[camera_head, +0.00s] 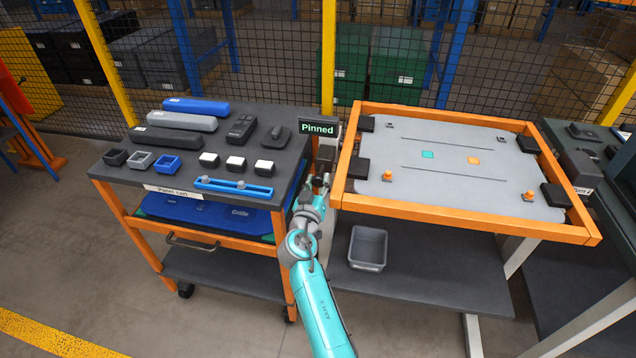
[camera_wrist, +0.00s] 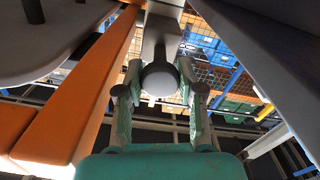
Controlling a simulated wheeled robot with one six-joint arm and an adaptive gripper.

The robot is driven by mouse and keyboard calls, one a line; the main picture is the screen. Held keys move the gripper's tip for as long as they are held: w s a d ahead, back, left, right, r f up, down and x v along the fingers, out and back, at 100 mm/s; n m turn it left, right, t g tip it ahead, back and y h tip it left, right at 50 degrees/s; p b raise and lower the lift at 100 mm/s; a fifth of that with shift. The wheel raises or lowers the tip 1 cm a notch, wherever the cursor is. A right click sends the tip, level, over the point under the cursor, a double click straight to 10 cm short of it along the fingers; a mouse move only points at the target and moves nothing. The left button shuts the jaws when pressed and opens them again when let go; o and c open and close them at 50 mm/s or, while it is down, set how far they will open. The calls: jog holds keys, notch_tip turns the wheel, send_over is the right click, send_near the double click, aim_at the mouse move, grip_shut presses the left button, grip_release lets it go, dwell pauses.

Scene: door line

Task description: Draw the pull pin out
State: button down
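My gripper (camera_wrist: 160,84) has one teal finger on each side of the knob. The fingers are very close to the knob's edges, and I cannot tell whether they touch it. In the head view my gripper (camera_head: 322,182) is at the grey post between the cart and the orange-framed table, below a sign (camera_head: 319,127) that reads "Pinned". The pin is too small and covered to make out there.
The panel cart (camera_head: 120,172) with dark, grey and blue parts stands to the left. The orange-framed table (camera_head: 470,215) is close on the right, its frame near my gripper in the wrist view. A grey bin (camera_head: 368,247) sits on the lower shelf. A mesh fence stands behind.

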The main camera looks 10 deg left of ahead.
jog(key=shift+s+a, duration=0.1)
jog(key=shift+s, duration=1.6)
jog(key=c, duration=1)
grip_release()
jog(key=shift+s, duration=0.15)
jog(key=s, duration=1.2)
jog(key=shift+a, duration=0.2)
